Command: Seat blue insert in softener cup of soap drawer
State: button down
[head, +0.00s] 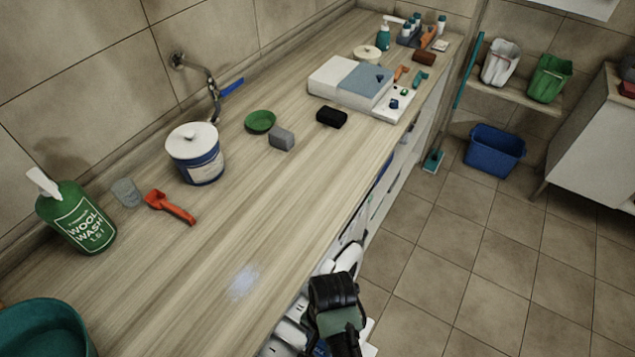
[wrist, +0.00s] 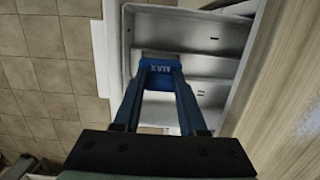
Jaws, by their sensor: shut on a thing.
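The blue insert (wrist: 163,67) shows in the wrist view, with pale "MAX" lettering on it. My gripper (wrist: 162,80) is shut on it, one finger on each side. The insert appears over the soap drawer (wrist: 125,40), a pale grey-white tray with several compartments split by cross walls. I cannot tell which compartment is the softener cup, nor whether the insert touches the drawer. In the head view my gripper (head: 334,295) is beside the counter's front edge, at the bottom. Its fingertips and the insert are hidden there.
The wooden counter (head: 270,220) runs along the drawer's side. Tiled floor (head: 470,265) lies open to the right.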

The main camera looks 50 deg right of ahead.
aim_at(321, 349)
jog(key=shift+f, duration=2.95)
jog(key=shift+f, duration=0.1)
jog(key=shift+c, duration=2.3)
grip_release()
